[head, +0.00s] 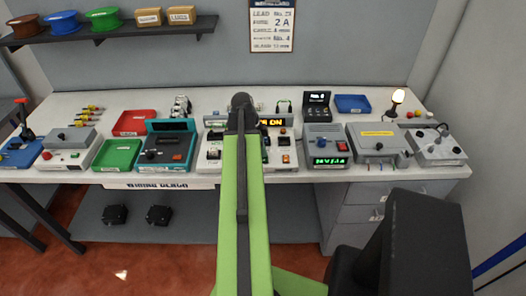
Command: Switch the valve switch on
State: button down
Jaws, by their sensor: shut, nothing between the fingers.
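A pale control panel (285,166) with several small switches and buttons stands at the middle of the bench. An amber display (273,122) at its back reads "ON", partly covered by my arm. Dark switches show on its left part (214,153) and right part. I cannot tell which is the valve switch, or its position; part of the panel is hidden behind my green arm. My gripper (241,101) is the dark end of the arm, over the back of the panel. It looks shut and empty; I cannot tell whether it touches anything.
A teal device (167,148) stands left of the panel, and a grey device with a green display (330,160) stands right. Red (134,122), green (117,154) and blue (353,103) trays lie on the bench. A lit bulb (398,96) stands at the right. A shelf (110,33) holds spools.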

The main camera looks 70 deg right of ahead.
jog(key=shift+s+a+r, duration=0.1)
jog(key=shift+s+a, duration=0.05)
jog(key=shift+a, duration=0.25)
jog(key=shift+s+a+r, duration=0.1)
jog(key=shift+s+a, duration=0.05)
jog(key=shift+a, duration=0.25)
jog(key=shift+d, duration=0.1)
jog(key=s+p+v, duration=0.1)
jog(key=p+v, duration=1.2)
jog(key=p, duration=0.1)
jog(key=shift+r, duration=0.5)
